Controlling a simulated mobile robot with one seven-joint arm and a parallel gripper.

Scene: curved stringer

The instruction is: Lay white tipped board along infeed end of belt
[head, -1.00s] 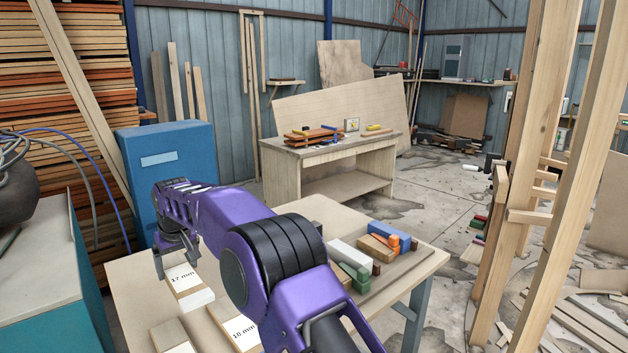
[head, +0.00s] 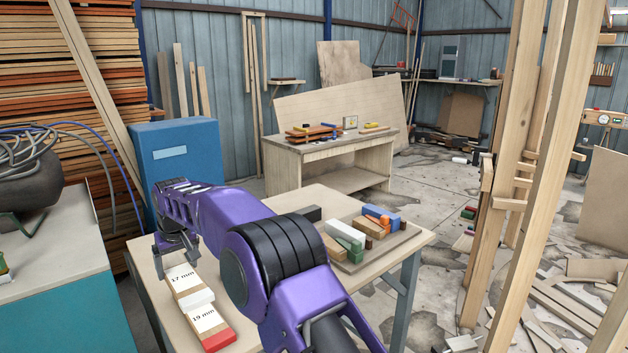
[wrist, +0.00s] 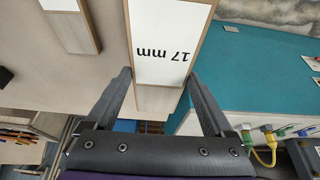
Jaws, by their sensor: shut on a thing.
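The white tipped board (head: 183,283), marked 17 mm, is in my gripper (head: 177,250) over the near left of the wooden table (head: 143,262). Its white end (head: 198,300) points toward the head camera. In the wrist view the labelled board (wrist: 160,95) lies between the two fingers of my gripper (wrist: 158,80), which is shut on it. I cannot tell whether the board touches the table. I cannot make out a belt in either view.
A red tipped board (head: 212,325), marked 19 mm, lies near the white end. A tray (head: 405,240) of coloured blocks is at the table's right. A teal bench (head: 60,315) stands close on the left, a blue cabinet (head: 180,155) behind. Timber posts (head: 520,150) stand right.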

